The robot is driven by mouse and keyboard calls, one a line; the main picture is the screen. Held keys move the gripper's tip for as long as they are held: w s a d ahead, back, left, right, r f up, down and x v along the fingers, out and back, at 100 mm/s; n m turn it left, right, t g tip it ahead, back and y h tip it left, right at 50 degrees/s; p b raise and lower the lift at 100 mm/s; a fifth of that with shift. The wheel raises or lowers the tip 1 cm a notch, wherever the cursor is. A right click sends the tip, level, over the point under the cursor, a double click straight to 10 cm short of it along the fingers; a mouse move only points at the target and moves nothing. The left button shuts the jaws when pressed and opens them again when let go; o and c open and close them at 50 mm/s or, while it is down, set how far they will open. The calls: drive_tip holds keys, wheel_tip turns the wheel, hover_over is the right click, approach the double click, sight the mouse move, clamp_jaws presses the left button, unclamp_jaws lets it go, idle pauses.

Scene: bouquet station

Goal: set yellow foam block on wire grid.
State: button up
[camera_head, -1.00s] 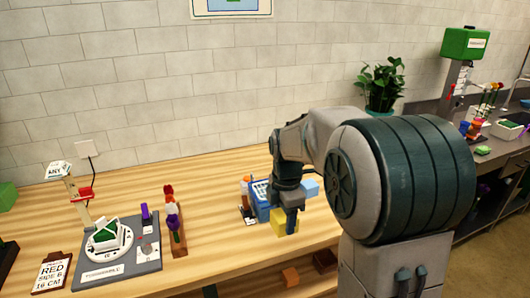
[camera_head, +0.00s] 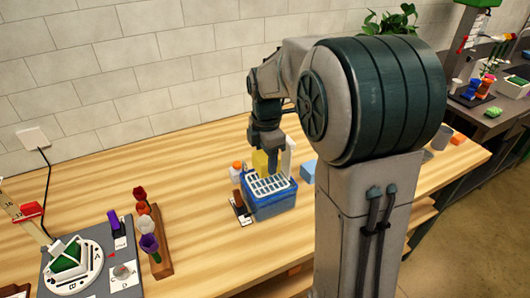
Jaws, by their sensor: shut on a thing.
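The yellow foam block (camera_head: 260,163) is held in my gripper (camera_head: 267,160), whose dark fingers are shut on it. The wire grid (camera_head: 269,186) is a white lattice on top of a blue box (camera_head: 275,208) on the wooden table. The block is at the grid's back part in the picture, over or just behind it. I cannot tell whether it touches the grid. The fingers hide part of the block's right side.
A light blue block (camera_head: 308,172) lies right of the box, and a white upright piece (camera_head: 289,154) stands behind. A flower rack (camera_head: 153,240) and turntable station (camera_head: 75,262) stand further left, with bare wood between.

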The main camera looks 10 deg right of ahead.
drive_tip(key=shift+a+f+b, duration=0.1)
drive_tip(key=shift+f+b, duration=1.2)
drive_tip(key=shift+f, duration=0.6)
drive_tip(key=shift+f, duration=0.1)
drive_tip(key=o, duration=1.4)
drive_tip(key=shift+o, duration=0.2)
drive_tip(key=shift+r+p, duration=2.65)
drive_tip(key=shift+r, duration=0.9)
